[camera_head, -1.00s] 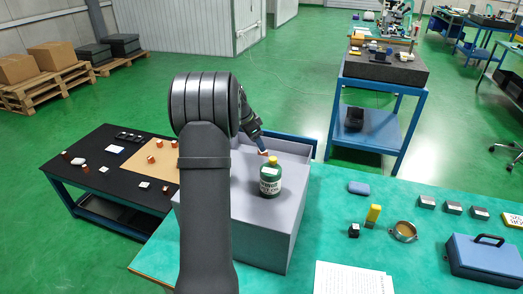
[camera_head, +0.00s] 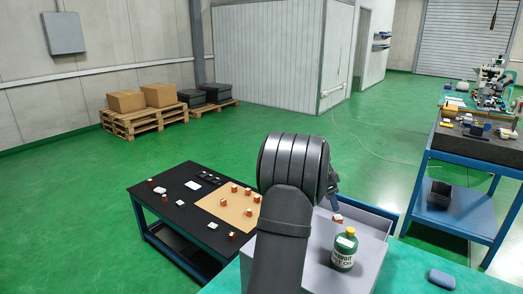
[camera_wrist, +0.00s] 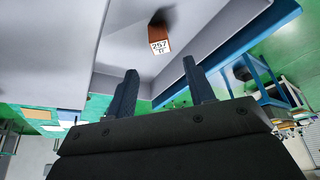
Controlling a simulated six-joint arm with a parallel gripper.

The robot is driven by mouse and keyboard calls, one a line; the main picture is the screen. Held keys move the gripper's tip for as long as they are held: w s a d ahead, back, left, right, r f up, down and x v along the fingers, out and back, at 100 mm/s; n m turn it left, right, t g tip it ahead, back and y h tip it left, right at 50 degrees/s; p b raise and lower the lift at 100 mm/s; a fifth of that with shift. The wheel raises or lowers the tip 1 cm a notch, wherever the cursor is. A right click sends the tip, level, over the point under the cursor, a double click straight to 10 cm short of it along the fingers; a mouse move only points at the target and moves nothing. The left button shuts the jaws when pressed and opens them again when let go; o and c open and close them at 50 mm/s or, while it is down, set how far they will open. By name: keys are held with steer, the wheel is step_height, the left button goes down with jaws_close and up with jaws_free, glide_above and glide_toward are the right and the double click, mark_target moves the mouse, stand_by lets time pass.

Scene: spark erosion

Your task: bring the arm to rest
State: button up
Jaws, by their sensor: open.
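My arm rises at the bottom centre of the head view, with its round dark joint in front of the grey box. My gripper (camera_wrist: 160,67) is open, its two dark fingers apart with nothing between them in the wrist view. A copper-coloured block with a white label reading 257 (camera_wrist: 160,40) sits on the grey surface just beyond the fingertips, apart from them. The block also shows in the head view (camera_head: 338,218) on the grey box (camera_head: 372,222), beside my wrist. The fingers are mostly hidden there.
A green bottle with a yellow cap (camera_head: 344,251) stands on the grey box, close right of my arm. A black table (camera_head: 168,208) with several copper pieces is at left. A blue bench (camera_head: 470,150) stands at right. Green floor lies open behind.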

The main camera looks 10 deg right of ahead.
mark_target(337, 217)
steer(key=x, duration=1)
steer(key=shift+d+f, duration=0.1)
steer(key=shift+f, duration=0.05)
step_height(337, 217, up, 3)
steer(key=shift+f, duration=0.2)
steer(key=shift+r, duration=0.8)
